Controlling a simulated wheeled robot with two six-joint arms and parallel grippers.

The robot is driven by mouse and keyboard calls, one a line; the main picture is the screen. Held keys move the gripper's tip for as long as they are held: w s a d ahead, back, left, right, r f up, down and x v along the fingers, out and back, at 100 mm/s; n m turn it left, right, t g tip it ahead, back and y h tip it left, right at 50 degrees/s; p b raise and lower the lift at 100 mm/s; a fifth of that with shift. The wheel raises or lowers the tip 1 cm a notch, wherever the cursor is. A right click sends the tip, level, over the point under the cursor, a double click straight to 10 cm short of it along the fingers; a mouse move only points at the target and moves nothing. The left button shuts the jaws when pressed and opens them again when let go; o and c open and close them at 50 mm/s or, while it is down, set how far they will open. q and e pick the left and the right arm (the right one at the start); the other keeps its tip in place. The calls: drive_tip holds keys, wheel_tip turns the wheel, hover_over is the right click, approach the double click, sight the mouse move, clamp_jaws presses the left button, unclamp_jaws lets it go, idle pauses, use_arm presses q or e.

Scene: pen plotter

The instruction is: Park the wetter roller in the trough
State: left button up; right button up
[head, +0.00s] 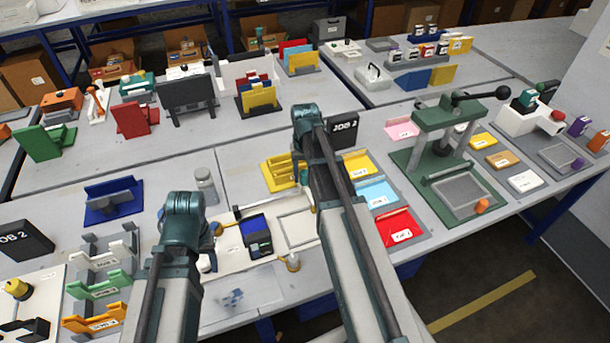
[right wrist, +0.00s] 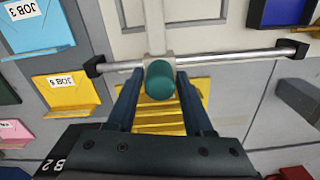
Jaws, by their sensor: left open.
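No part in view is clearly the wetter roller or its trough. In the right wrist view, a teal round knob (right wrist: 160,80) sits at a silver bar (right wrist: 235,60) with black end blocks. The two fingers of my right gripper (right wrist: 161,100) stand either side of the knob; I cannot tell whether they press on it. In the head view my right forearm hides most of that hand, and the bar (head: 265,202) shows to its left. My left gripper (head: 208,260) is open, low by the white board (head: 232,258), mostly hidden by its arm. A brownish knob (head: 217,229) is close to it.
A yellow holder (head: 279,173) stands behind the bar; it also shows under my right fingers (right wrist: 160,118). Yellow, cyan and red job trays (head: 400,229) are to the right, beside a green press (head: 445,130).

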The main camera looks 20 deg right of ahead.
clamp_jaws()
idle(1.1)
